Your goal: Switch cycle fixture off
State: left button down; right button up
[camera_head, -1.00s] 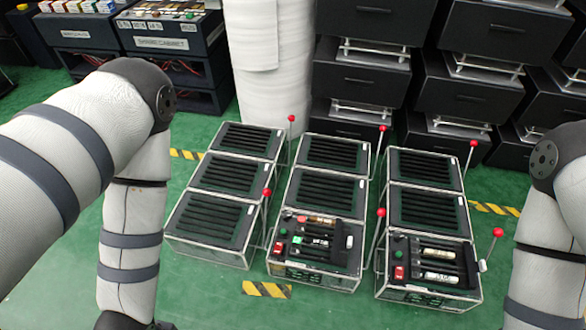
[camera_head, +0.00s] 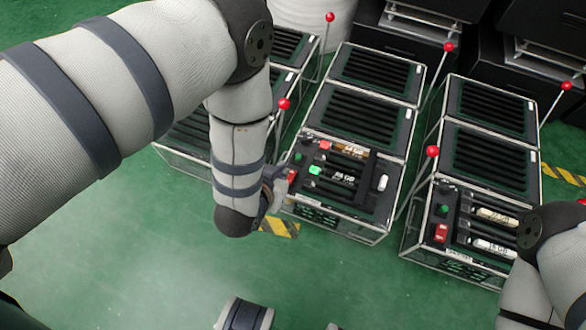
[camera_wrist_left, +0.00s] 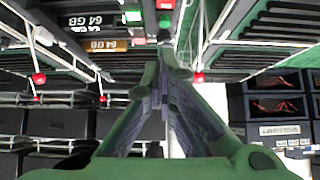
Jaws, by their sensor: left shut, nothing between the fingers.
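The front middle fixture (camera_head: 345,222) is a clear-sided box with a red switch (camera_head: 292,176) on its front left corner. It has a lit green button (camera_head: 315,170), a red button (camera_head: 324,145) and memory modules in slots. My left gripper (camera_head: 277,186) is shut and empty, close beside the red switch; the arm partly hides it, and I cannot tell whether it touches. In the left wrist view, the shut fingers (camera_wrist_left: 164,72) point toward the red switch (camera_wrist_left: 165,4) at the top edge. My right gripper is out of view; only its arm shows at the lower right.
A similar fixture (camera_head: 452,265) with a red switch stands to the right. Other slotted boxes stand behind. Levers with red balls (camera_head: 284,104) (camera_head: 432,151) rise between the columns. Green floor is free in front. A striped floor mark (camera_head: 282,228) lies by the middle fixture.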

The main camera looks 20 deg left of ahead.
pick_arm(q)
jog(key=b, duration=0.5)
send_over(292, 175)
notch_tip(292, 175, down, 8)
jog(key=shift+d, duration=0.1)
notch_tip(292, 175, down, 2)
jog(key=shift+s+f+b, duration=0.15)
jog(key=shift+f+b, duration=0.1)
jog(key=shift+b, duration=0.35)
jog(key=shift+f, duration=0.35)
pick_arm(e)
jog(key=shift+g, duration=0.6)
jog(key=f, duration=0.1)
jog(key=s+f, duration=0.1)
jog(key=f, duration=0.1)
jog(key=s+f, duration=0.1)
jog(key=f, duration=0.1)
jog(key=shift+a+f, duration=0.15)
